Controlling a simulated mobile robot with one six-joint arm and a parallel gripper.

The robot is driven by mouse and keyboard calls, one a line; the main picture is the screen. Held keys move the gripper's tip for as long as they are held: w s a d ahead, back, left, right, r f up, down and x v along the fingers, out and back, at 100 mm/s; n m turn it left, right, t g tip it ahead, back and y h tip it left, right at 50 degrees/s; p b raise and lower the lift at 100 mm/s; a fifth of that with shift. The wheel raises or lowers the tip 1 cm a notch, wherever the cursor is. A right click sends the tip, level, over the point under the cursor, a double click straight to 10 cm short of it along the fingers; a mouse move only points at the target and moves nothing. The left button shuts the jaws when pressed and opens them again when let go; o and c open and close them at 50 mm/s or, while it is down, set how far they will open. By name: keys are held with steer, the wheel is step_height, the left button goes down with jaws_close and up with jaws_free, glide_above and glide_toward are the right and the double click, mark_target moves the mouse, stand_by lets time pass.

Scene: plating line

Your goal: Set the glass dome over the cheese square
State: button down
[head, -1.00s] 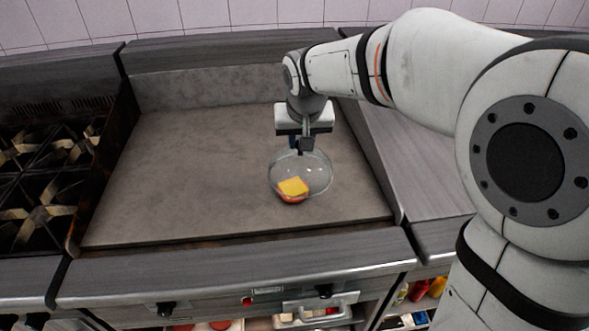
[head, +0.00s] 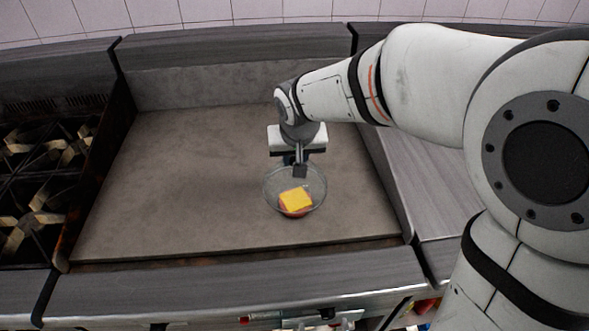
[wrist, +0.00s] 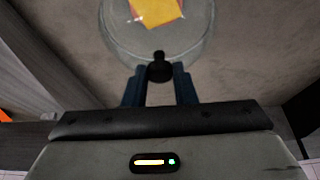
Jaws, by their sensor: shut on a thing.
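The yellow cheese square (head: 296,200) lies on top of a reddish-orange item on the griddle, and it also shows at the top of the wrist view (wrist: 158,10). The clear glass dome (head: 270,189) appears around and in front of the cheese in the head view. Whether its rim touches the griddle I cannot tell. My gripper (head: 299,170) is above the dome, its fingers shut on the dome's dark knob. In the wrist view my gripper (wrist: 160,82) shows two blue fingers, one on each side of the black knob.
The flat griddle (head: 170,180) is otherwise bare, with wide free room left of the dome. A burner stove (head: 40,180) stands at the left. A raised grey side wall and counter (head: 430,180) border the right.

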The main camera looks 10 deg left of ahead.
step_height(320, 180, down, 4)
steer(key=shift+r, duration=0.15)
steer(key=shift+s, duration=0.1)
steer(key=shift+f+b, duration=0.4)
steer(key=shift+f, duration=0.2)
steer(key=c, duration=1.2)
jaws_free()
steer(key=shift+r, duration=0.15)
